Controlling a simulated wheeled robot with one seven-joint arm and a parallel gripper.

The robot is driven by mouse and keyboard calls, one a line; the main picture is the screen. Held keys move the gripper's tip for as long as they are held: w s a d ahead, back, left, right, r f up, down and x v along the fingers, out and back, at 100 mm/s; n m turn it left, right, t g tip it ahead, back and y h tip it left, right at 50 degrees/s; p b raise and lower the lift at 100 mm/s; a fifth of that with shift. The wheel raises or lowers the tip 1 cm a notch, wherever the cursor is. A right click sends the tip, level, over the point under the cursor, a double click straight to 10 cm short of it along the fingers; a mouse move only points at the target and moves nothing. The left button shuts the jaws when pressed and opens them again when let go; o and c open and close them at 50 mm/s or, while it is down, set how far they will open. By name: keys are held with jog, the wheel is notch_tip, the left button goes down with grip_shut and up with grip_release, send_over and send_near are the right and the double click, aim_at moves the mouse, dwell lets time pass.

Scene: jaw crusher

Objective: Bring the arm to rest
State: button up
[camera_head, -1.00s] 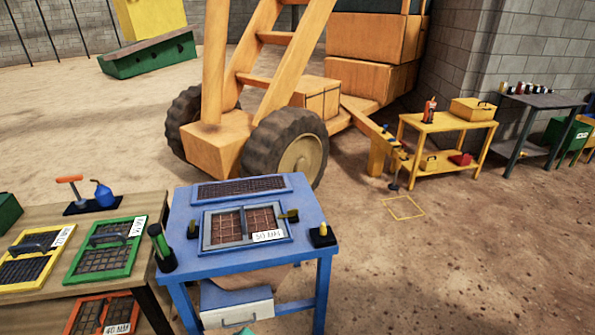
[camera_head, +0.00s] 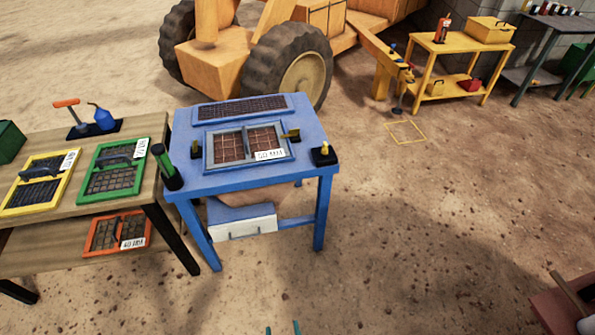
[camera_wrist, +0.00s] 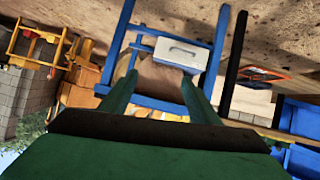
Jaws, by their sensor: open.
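My gripper (camera_head: 282,328) shows only as two green fingertips at the bottom edge of the head view, apart from each other. In the wrist view my gripper (camera_wrist: 160,93) has its two green fingers spread with nothing held between them. The rest of the arm is out of the head view. The wrist picture is upside down and looks toward the blue table (camera_head: 190,222), which also shows in the wrist view (camera_wrist: 109,57). The fingertips are in front of the blue table and appear clear of it.
A wooden bench (camera_head: 157,200) with framed screens stands left of the blue table. A yellow-marked floor square (camera_head: 405,132) and a yellow cart (camera_head: 440,47) lie to the back right. A reddish object (camera_head: 565,308) is at the lower right. Dirt floor between is clear.

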jog(key=s+d+r+m+t+h, duration=0.1)
jog(key=s+d+r, duration=0.1)
jog(key=s+r, duration=0.4)
jog(key=s+d+r+m+t, duration=0.2)
jog(key=s+r, duration=0.4)
jog(key=r, duration=0.7)
jog(key=shift+s+d+h, duration=0.15)
jog(key=shift+s+h, duration=0.05)
jog(key=shift+h, duration=0.2)
jog(key=shift+w, duration=0.1)
jog(key=shift+c, duration=0.3)
